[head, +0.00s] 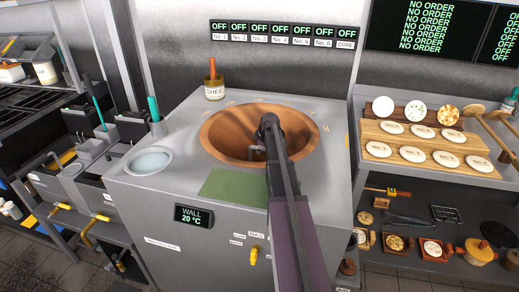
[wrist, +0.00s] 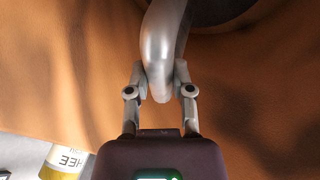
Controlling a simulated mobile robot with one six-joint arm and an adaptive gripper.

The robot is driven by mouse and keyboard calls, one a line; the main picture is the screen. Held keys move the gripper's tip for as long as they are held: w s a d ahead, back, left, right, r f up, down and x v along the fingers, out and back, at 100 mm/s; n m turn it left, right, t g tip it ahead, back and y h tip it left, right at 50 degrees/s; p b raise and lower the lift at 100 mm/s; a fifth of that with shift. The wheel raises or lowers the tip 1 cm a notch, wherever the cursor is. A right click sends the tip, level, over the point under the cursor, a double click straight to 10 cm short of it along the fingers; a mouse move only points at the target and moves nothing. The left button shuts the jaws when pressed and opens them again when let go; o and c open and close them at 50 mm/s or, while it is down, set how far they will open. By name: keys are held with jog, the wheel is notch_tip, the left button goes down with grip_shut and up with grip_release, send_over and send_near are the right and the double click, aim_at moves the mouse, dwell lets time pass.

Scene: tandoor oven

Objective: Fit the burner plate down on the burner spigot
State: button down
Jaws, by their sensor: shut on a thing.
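My gripper (wrist: 161,88) is shut on a thick grey curved metal handle (wrist: 162,40), which looks like the handle of the burner plate. The handle rises between the two fingers and runs up out of the top of the wrist view. A dark round shape (wrist: 226,10) shows behind it at the top; I cannot tell whether it is the plate or an opening. In the head view my arm reaches down into the clay mouth of the tandoor (head: 222,138), with a bit of grey metal (head: 255,153) beside its end. The burner spigot is hidden.
The orange-brown clay wall (wrist: 60,90) surrounds my gripper. A ghee pot (head: 214,90) with a brush stands behind the mouth on the steel top. A green cloth (head: 232,187) lies in front of the mouth. Shelves with breads on a wooden rack (head: 385,132) stand at the right.

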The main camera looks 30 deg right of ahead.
jog(key=shift+f+b, duration=1.7)
dwell(0.6)
jog(key=shift+s+a+f+b, duration=0.25)
jog(key=shift+s+f+b, duration=0.35)
jog(key=shift+b, duration=0.45)
dwell(0.3)
jog(key=shift+w+d+r+p, duration=0.2)
jog(key=shift+w+r+p, duration=0.35)
jog(key=shift+p, duration=0.6)
jog(key=shift+r+p, duration=0.4)
jog(key=shift+r, duration=0.1)
jog(key=shift+w+r, duration=0.1)
dwell(0.4)
